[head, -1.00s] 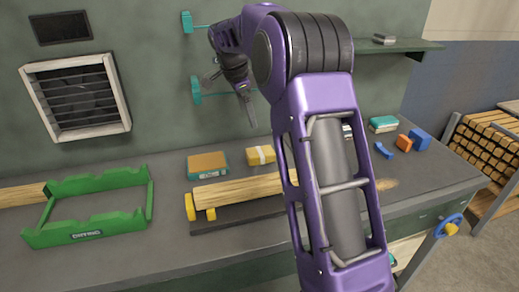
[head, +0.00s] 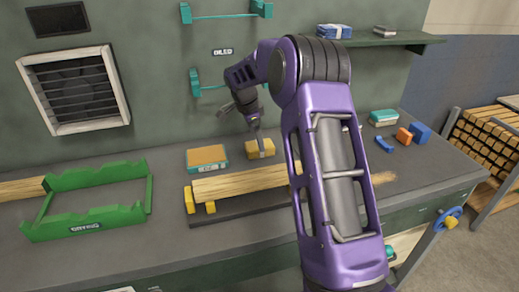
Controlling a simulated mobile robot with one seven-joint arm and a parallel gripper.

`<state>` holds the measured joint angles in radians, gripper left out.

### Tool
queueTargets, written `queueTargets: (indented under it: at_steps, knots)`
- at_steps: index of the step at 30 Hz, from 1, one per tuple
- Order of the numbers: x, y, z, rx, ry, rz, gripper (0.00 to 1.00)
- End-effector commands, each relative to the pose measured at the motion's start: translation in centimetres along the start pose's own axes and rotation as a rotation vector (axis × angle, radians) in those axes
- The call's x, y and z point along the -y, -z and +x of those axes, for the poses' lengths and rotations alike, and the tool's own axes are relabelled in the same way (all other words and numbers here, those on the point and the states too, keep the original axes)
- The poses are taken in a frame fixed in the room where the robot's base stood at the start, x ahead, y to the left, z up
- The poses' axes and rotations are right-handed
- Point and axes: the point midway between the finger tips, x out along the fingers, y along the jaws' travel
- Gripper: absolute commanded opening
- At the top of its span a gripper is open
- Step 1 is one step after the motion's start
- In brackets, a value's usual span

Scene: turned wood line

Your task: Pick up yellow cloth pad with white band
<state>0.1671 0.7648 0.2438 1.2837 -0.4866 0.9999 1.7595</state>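The yellow cloth pad with a white band (head: 252,152) lies on the grey bench behind the long wooden bar. My gripper (head: 260,148) points down from above, with its fingertips at the middle of the pad, over the band. The fingers look thin and overlap each other from this side. I cannot tell whether they are apart or closed on the pad, or whether they touch it. The pad appears to rest flat on the bench. The gripper hides part of the white band.
An orange-topped block with teal sides (head: 207,157) lies left of the pad. The wooden bar (head: 240,183) rests on yellow supports in front. A green rack (head: 88,227) stands at left. Blue and orange blocks (head: 404,136) lie at right. Teal wall brackets (head: 195,83) are behind my arm.

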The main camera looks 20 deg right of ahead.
Motion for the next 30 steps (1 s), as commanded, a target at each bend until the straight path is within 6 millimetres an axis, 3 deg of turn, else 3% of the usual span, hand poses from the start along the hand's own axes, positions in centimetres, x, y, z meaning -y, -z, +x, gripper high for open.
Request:
queueTargets:
  at_steps: [8, 27, 30]
  knots:
    - [-0.1, 0.1, 3.9, 0.001, -0.002, 0.000, 1.00]
    - [-0.1, 0.0, 4.3, 0.001, 0.000, -0.001, 1.00]
    - [-0.1, 0.0, 4.2, 0.001, 0.000, -0.001, 0.84]
